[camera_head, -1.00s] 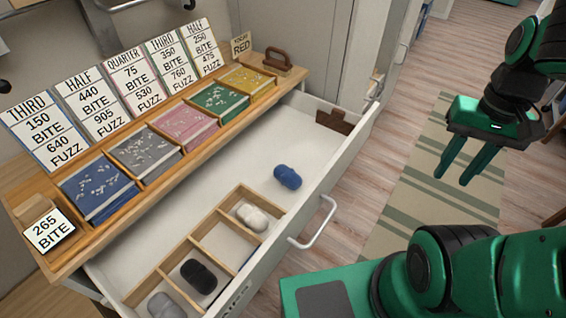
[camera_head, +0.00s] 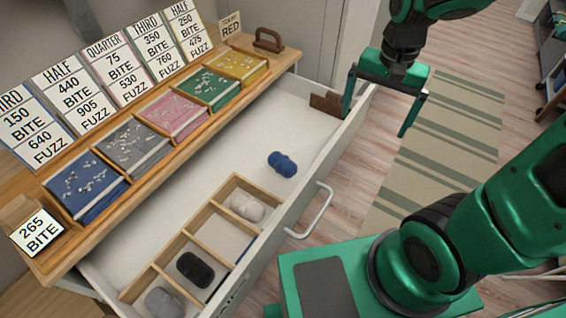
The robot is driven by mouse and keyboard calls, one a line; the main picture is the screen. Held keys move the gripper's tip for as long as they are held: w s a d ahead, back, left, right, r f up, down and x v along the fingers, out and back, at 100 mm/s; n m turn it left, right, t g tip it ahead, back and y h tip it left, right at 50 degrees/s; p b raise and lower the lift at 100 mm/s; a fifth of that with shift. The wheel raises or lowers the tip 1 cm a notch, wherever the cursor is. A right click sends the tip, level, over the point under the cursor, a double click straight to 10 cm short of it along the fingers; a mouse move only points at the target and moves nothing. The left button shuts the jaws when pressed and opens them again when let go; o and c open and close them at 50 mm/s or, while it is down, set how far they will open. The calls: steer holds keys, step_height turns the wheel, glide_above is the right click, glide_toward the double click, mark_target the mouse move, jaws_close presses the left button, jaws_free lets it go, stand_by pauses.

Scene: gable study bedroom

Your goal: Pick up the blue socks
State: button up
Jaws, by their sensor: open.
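The blue socks (camera_head: 283,163) lie as a rolled bundle on the bare floor of the open drawer (camera_head: 321,140), outside the wooden divider and near the drawer's front wall. My gripper (camera_head: 378,121) is open and empty, its two fingers wide apart and pointing down. It is above and to the right of the socks, over the drawer's far right end and front edge. It is apart from the socks.
A wooden divider (camera_head: 212,209) in the drawer holds white socks (camera_head: 247,207), black socks (camera_head: 195,269) and grey socks (camera_head: 163,302). A drawer handle (camera_head: 314,214) sticks out in front. Coloured boxes and price cards line the wooden top. A brown block (camera_head: 327,104) sits at the drawer's far end.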

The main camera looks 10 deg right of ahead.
steer(key=w+a+f+m, duration=0.1)
steer(key=w+a+f, duration=0.2)
steer(key=a, duration=0.4)
steer(key=w+a+f, duration=0.2)
steer(key=w+a, duration=0.1)
steer(key=a, duration=0.3)
steer(key=m, duration=0.2)
glide_toward(282, 160)
steer(key=shift+w+d+f, duration=0.1)
steer(key=shift+w+f, duration=0.05)
steer(key=shift+f, duration=5)
steer(key=c, duration=1.2)
